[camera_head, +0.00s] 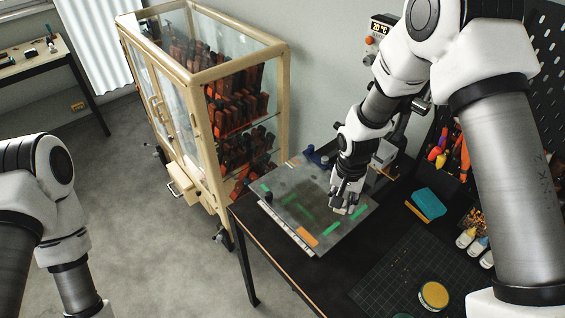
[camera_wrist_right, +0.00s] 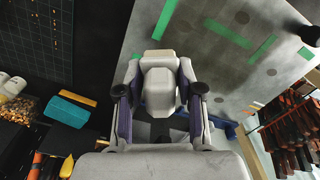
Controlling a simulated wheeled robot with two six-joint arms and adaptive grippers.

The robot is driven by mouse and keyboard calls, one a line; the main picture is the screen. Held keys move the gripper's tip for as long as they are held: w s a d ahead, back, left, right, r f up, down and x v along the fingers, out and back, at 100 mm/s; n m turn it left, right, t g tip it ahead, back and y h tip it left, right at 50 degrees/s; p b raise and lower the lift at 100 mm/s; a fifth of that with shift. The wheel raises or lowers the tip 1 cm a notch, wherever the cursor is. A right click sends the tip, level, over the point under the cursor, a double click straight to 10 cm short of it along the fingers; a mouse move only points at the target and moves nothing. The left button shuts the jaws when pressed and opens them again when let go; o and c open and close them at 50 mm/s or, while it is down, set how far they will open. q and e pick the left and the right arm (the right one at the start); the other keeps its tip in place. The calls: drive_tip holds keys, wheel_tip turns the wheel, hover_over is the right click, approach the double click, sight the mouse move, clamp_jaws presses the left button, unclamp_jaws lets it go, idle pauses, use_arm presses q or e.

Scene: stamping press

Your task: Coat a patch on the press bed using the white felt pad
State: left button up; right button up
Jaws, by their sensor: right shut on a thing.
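The press bed (camera_head: 285,217) is a grey plate with green tape strips and one orange strip, on the dark bench. In the head view my right gripper (camera_head: 345,199) points down over the bed's right part. In the right wrist view my right gripper (camera_wrist_right: 160,68) is shut on the white felt pad (camera_wrist_right: 160,92), a pale block between its two fingers. The bed (camera_wrist_right: 225,75) with its green strips lies beyond it. I cannot tell whether the pad touches the bed. My left arm is at the lower left; its gripper is out of view.
A glass-sided cabinet (camera_head: 196,100) with reddish-brown parts stands left of the bench. A blue block (camera_head: 426,204), several small bottles (camera_head: 466,238) and a round yellow-topped tin (camera_head: 433,295) are on the right. A dark cutting mat (camera_head: 390,270) is mostly clear.

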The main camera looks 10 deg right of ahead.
sight(345, 195)
wheel_tip(345, 195, up, 3)
drive_tip(key=shift+s+d+r+p, duration=0.1)
drive_tip(key=shift+s+r+p, duration=0.1)
drive_tip(key=shift+p, duration=0.85)
drive_tip(key=shift+w+r, duration=0.1)
